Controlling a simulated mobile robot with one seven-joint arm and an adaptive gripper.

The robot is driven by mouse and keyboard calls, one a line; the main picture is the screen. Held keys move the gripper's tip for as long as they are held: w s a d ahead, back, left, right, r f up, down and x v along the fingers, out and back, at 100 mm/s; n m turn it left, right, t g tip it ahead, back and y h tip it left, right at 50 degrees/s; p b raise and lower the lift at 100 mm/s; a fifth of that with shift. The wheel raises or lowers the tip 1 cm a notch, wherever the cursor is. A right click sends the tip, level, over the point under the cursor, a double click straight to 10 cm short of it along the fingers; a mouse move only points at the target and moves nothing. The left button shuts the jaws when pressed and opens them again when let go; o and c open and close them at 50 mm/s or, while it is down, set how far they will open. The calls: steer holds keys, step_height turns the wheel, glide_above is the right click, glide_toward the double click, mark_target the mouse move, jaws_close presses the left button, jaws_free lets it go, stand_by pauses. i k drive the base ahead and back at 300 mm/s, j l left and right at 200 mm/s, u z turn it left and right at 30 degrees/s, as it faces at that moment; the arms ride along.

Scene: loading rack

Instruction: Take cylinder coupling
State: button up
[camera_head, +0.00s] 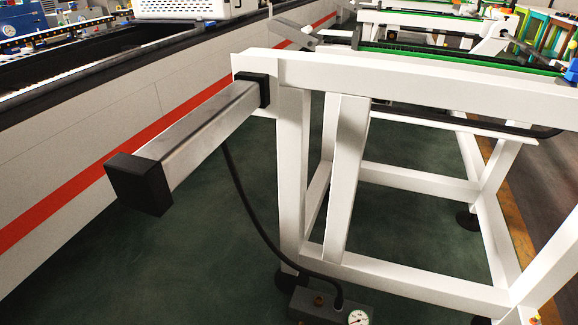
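A silver square-bodied cylinder (200,133) with black end caps sticks out to the left from the white rack (400,80). Its near end cap (139,183) hangs free in the air. Its far end cap (256,88) meets the rack's corner. A black hose (244,209) runs from under the cylinder down to a dark grey box (300,304) on the floor. I cannot tell which part is the coupling. My gripper is not in view.
A long grey wall with a red stripe (150,150) runs along the left. Dark green floor (150,260) lies open between it and the rack. The rack's white legs and crossbars (415,181) fill the middle and right. More white frames stand behind.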

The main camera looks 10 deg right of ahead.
mark_target(338, 306)
steer(key=z, duration=0.8)
